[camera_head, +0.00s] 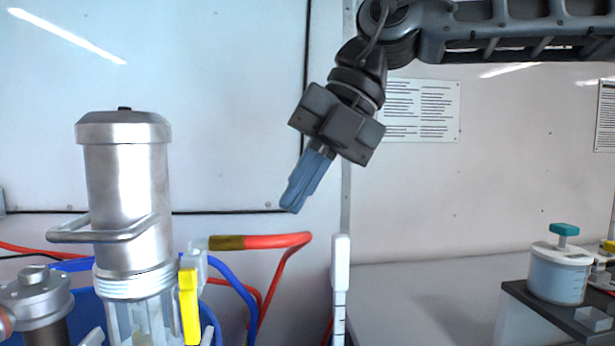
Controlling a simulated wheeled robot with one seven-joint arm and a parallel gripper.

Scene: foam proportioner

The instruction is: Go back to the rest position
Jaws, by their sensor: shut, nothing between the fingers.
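My gripper (294,205) hangs in the upper middle of the head view, with its blue fingers pointing down and to the left. The fingers are together and hold nothing. It is in free space in front of the pale wall, apart from everything around it. The arm comes in from the upper right.
A steel cylinder with a side handle (125,190) stands at left, with a yellow lever (189,305) beside it. A red hose (280,241) bends below the gripper. A white upright post (340,285) stands right of it. A jar with a teal knob (558,272) sits far right.

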